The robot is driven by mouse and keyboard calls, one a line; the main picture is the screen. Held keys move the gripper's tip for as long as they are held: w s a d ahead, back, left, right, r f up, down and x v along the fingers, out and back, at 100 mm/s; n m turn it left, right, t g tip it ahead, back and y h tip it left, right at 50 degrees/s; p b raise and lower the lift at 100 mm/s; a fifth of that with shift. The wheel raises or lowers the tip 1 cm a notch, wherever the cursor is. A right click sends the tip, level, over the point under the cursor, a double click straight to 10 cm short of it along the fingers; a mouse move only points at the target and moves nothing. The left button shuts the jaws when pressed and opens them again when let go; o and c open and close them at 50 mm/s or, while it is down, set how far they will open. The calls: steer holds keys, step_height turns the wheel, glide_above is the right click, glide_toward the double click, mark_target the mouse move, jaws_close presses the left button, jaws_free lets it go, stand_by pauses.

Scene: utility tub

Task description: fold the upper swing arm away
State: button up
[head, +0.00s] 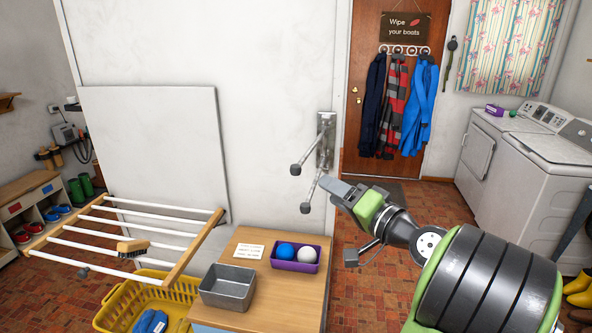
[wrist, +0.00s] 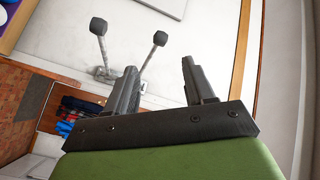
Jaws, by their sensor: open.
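A metal wall bracket (head: 325,150) is fixed near the wall's edge, left of the door. The upper swing arm (head: 308,155) sticks out from it to the left and ends in a dark knob. The lower swing arm (head: 311,193) hangs below, also with a knob. My gripper (head: 331,187) is just right of the bracket's lower end, apart from the upper arm's knob. In the wrist view my gripper (wrist: 158,66) is open and empty. The upper arm (wrist: 158,42) shows beyond the gap between its fingers; the lower arm (wrist: 99,30) is left of them. The bracket is partly hidden there.
A wooden cabinet (head: 250,318) stands below, with a metal tin (head: 228,287) and a purple tray (head: 298,264) holding two balls. A drying rack (head: 150,232) extends left over a yellow basket (head: 140,300). Coats (head: 397,105) hang on the door behind. Washers stand right.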

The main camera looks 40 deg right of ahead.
mark_target(299, 171)
steer(key=w, duration=0.4)
steer(key=w+p, duration=0.1)
steer(key=w, duration=0.3)
steer(key=w+p, duration=0.1)
steer(key=w, duration=0.3)
steer(key=shift+d+r, duration=0.15)
steer(key=shift+d, duration=0.15)
steer(key=shift+w+d, duration=0.1)
steer(key=shift+w, duration=0.5)
jaws_close()
